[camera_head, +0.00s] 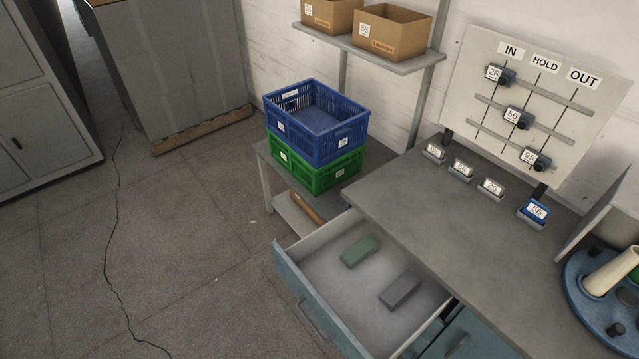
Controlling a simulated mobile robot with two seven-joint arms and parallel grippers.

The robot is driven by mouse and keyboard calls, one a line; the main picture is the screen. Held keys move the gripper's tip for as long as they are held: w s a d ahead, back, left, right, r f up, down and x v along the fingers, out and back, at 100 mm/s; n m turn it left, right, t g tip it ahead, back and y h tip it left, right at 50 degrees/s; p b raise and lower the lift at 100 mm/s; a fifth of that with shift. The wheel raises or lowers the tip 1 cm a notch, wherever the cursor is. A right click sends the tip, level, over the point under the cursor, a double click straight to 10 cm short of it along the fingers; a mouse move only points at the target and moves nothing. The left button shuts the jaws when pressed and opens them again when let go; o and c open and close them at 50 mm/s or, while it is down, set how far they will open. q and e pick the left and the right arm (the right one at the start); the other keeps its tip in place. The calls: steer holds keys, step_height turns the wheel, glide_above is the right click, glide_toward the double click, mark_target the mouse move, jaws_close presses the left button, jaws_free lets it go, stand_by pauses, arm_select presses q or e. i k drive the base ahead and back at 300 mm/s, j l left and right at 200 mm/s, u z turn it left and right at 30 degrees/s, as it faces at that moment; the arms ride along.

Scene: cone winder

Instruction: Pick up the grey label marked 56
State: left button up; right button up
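Several small labels stand in a row along the back of the grey worktop. Three have grey bases: the left one (434,151), the middle one (461,169) and the right one (491,189). Their digits are too small for me to read surely. At the right end of the row, a label with a blue base (534,213) reads 56. On the upright board, a tag marked 56 (513,115) sits on the middle rail, with a dark knob beside it. Neither of my grippers is in view.
The board (480,55) is headed IN, HOLD, OUT and also carries tags 26 and 95. An open drawer (335,262) holds a green block (361,250) and a grey block (399,290). Crates (318,150) stand left of the worktop (440,225); a blue turntable (590,305) is right.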

mark_target(463, 169)
steer(key=i+l, duration=0.35)
steer(key=i, duration=0.15)
steer(key=i+l, duration=0.35)
steer(key=i, duration=0.2)
steer(key=i+l, duration=0.35)
steer(key=i, duration=0.15)
steer(key=i+l+z, duration=0.1)
steer(key=i+l, duration=0.25)
steer(key=i, duration=0.15)
